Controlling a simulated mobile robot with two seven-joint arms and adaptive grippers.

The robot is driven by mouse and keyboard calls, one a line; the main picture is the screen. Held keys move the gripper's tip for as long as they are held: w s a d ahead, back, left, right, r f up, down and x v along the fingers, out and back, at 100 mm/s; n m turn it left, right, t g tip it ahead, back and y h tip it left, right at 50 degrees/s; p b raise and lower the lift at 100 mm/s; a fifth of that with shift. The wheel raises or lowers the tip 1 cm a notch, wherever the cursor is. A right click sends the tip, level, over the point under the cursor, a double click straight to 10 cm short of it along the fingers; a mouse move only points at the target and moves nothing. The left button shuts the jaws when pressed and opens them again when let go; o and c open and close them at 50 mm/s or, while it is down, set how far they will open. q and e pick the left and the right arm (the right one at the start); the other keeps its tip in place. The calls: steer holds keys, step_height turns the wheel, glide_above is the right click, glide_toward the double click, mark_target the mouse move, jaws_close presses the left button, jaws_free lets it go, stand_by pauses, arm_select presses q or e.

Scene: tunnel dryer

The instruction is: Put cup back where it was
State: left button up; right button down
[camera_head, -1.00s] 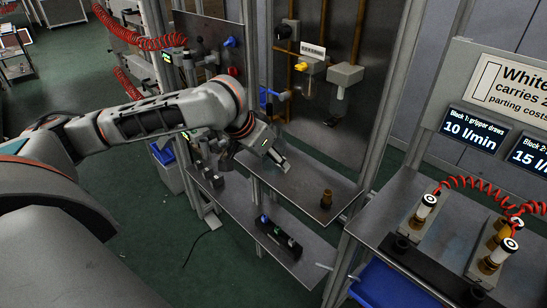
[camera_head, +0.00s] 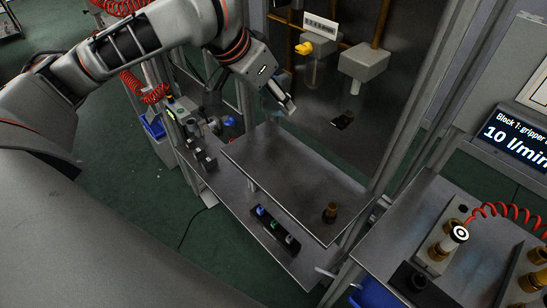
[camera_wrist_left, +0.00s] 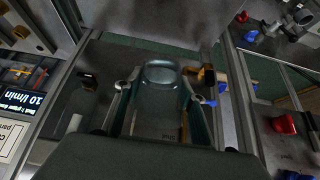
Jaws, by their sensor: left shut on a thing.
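The cup (camera_wrist_left: 160,74) is a clear, rounded vessel between the two fingers of my left gripper (camera_wrist_left: 157,92) in the left wrist view. The gripper is shut on it. In the head view my left gripper (camera_head: 284,104) is above the back left of the metal shelf (camera_head: 275,170), left of and below the yellow valve (camera_head: 304,48). The cup is hard to make out there. A clear tube-like part (camera_head: 314,74) hangs below the yellow valve. My right gripper is not in view.
A grey block (camera_head: 363,62) is on the back panel, right of the yellow valve. A brass fitting (camera_head: 330,211) stands near the shelf's front right corner. A dark rack (camera_head: 276,231) is on the lower shelf. A frame post (camera_head: 410,90) stands at right. The shelf's middle is clear.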

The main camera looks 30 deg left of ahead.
arm_select(q)
glide_above(280, 164)
steer(key=s, duration=0.2)
steer(key=f, duration=1.4)
steer(key=shift+a+f, duration=0.35)
steer(key=shift+f, duration=2.4)
steer(key=shift+f, duration=0.1)
steer(key=o, duration=1.2)
